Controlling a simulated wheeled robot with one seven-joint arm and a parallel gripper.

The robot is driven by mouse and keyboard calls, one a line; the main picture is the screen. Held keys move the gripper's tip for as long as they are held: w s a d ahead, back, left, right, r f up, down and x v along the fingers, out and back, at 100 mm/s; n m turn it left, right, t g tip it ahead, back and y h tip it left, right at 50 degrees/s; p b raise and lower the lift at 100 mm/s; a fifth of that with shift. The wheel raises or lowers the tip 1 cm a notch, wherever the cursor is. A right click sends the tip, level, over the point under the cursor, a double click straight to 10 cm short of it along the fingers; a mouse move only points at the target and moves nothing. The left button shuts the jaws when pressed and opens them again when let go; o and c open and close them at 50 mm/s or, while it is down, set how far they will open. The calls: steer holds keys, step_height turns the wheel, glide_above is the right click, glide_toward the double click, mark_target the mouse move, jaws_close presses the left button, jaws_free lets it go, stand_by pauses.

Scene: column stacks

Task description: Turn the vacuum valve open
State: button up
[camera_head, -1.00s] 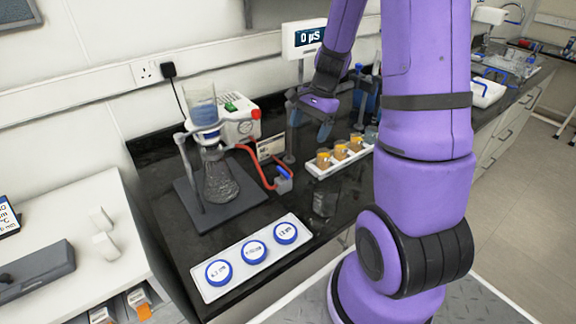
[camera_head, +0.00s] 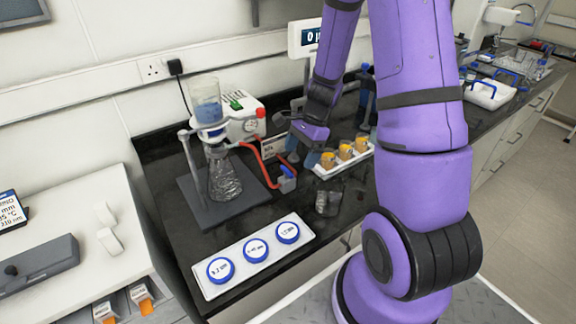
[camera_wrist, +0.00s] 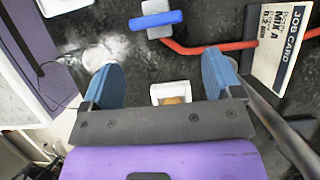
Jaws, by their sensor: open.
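My gripper (camera_head: 304,152) is open and empty, above the bench behind and right of the valve. In the wrist view my gripper (camera_wrist: 160,80) shows two blue fingertips spread wide, with nothing between them at their height. The valve is apart from both fingers.
Red tubing (camera_head: 259,163) runs from the valve toward the filter flask (camera_head: 222,180) and white pump (camera_head: 240,110). A white rack (camera_head: 328,172) of amber vials is close to my gripper. A clear beaker (camera_head: 327,203) and a tray of blue-lidded dishes (camera_head: 209,287) stand in front.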

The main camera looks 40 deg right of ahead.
mark_target(286, 170)
steer(key=a, duration=0.3)
steer(key=shift+a, duration=0.15)
steer(key=shift+x, duration=1)
steer(key=shift+a+f, duration=0.2)
steer(key=shift+f, duration=0.25)
steer(key=c, duration=0.9)
